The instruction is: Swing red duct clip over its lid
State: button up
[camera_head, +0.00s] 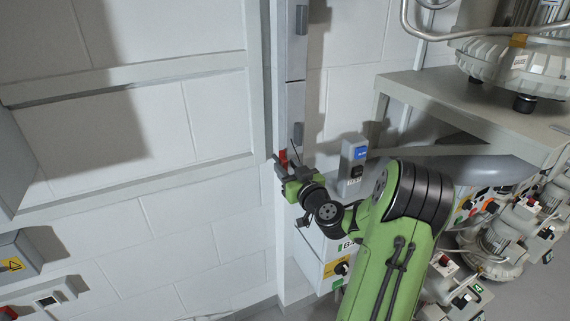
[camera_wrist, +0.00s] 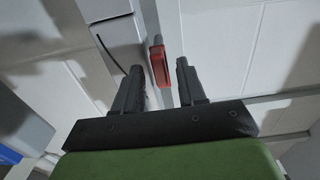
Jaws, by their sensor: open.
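The red duct clip (camera_wrist: 160,66) shows in the wrist view just beyond and between my fingertips, nearer the right finger. In the head view the red clip (camera_head: 283,157) is a small patch on the front of the upright grey duct (camera_head: 292,100), partly hidden by my gripper. My gripper (camera_wrist: 160,75) is open, with one dark finger on each side of the clip's line. In the head view my gripper (camera_head: 285,165) is at the duct. I cannot tell whether either finger touches the clip. The duct's lid cannot be told apart clearly from the duct.
A grey box with a blue label (camera_head: 353,165) stands close to the right of my gripper. A metal shelf (camera_head: 470,105) with a blower (camera_head: 510,65) is further right. A white panel (camera_head: 325,262) is below. The white wall (camera_head: 150,220) to the left is mostly clear.

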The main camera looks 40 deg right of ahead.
jog(key=shift+s, duration=0.1)
grip_shut()
jog(key=shift+m, duration=0.4)
jog(key=m, duration=0.5)
jog(key=d+f+m, duration=0.1)
jog(key=m, duration=1.1)
jog(key=shift+s+d+f, duration=0.15)
jog(key=shift+m, duration=0.3)
